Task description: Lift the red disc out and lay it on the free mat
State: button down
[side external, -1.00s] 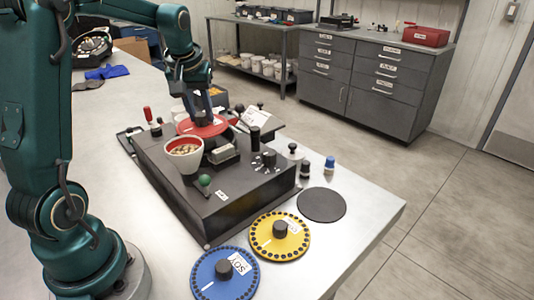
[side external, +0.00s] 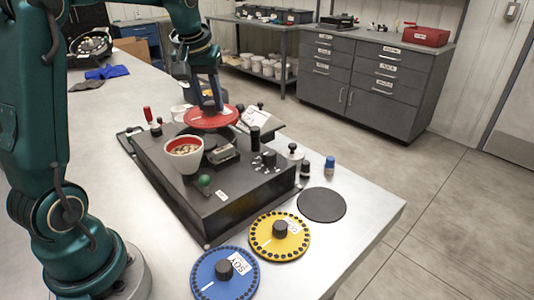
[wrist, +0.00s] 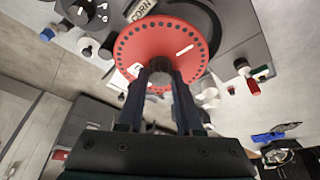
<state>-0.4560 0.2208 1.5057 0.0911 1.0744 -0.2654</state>
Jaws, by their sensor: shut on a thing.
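The red disc (side external: 197,119), ringed with small dark holes, hangs roughly level over the back of the dark seed meter (side external: 222,208). My gripper (side external: 211,103) points down and is shut on the disc's central knob. In the wrist view the red disc (wrist: 130,47) spreads out past the fingertips (wrist: 160,74), with the meter (wrist: 225,22) beyond it. The disc appears raised clear of the meter, though the exact gap is hard to tell. The free mat (side external: 321,205), a bare dark round, lies on the table right of the meter.
A yellow disc (side external: 262,238) and a blue disc (side external: 213,274) lie on the table in front. A seed cup (side external: 184,158), a green-topped lever (side external: 204,182) and knobs stand on the meter. Small bottles, one blue-capped (side external: 329,167), stand near the free mat.

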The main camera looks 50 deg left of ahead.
jog(key=s+d+r+m+t+h, duration=0.1)
jog(key=s+d+m, duration=0.1)
jog(key=d+m, duration=0.3)
jog(key=s+d+r+m+h, duration=0.2)
jog(key=d+m, duration=0.1)
jog(key=d, duration=0.5)
jog(key=w+d+f+m, duration=0.1)
jog(key=w+d+f, duration=0.15)
jog(key=w, duration=0.95)
jog(key=shift+w+d+f+m+h, duration=0.1)
jog(key=shift+w+d+f+m, duration=0.4)
jog(key=shift+d+f, duration=1.5)
jog(key=shift+w+d+f+m+h, duration=0.15)
jog(key=shift+w+d+f, duration=0.5)
jog(key=shift+f, duration=2.8)
jog(key=shift+w+d+f+m+h, duration=0.1)
jog(key=shift+w+d+f+m, duration=0.4)
jog(key=shift+d+f, duration=1.5)
jog(key=shift+w+a+f, duration=0.1)
jog(key=shift+a+f, duration=0.3)
jog(key=shift+f, duration=0.2)
jog(key=shift+w+a+f, duration=0.1)
jog(key=shift+a+f, duration=0.25)
jog(key=shift+f, duration=0.25)
jog(key=shift+c, duration=2.4)
grip_release()
